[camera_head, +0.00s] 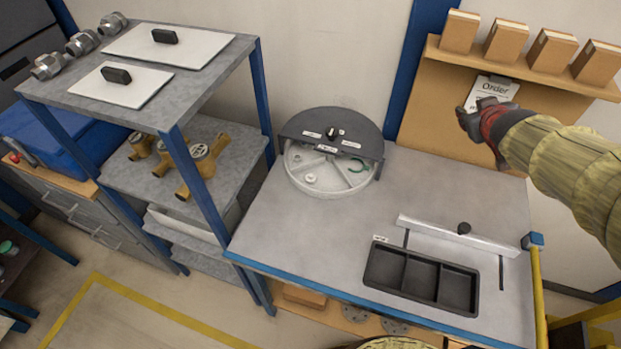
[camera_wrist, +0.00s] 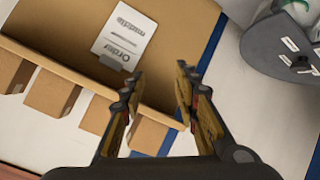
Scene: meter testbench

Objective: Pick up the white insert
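A round grey tray (camera_head: 333,182) with a raised dark half-lid stands on the bench. A small white round piece (camera_head: 311,178) lies in one of its compartments and looks like the white insert. A green curved piece (camera_head: 357,165) lies at the tray's right side. My gripper (camera_head: 472,114) is up at the right, in front of the shelf board and far from the tray. In the wrist view my gripper (camera_wrist: 158,78) has its two fingers apart with nothing between them. The tray's dark part (camera_wrist: 285,45) shows at the upper right there; the insert cannot be made out.
A shelf (camera_head: 520,68) with several brown boxes and a white order sheet (camera_head: 478,88) is behind my gripper. A black three-part bin (camera_head: 421,277) and a pale rail (camera_head: 460,236) are at the bench's front right. The bench middle is clear. A rack (camera_head: 190,120) stands left.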

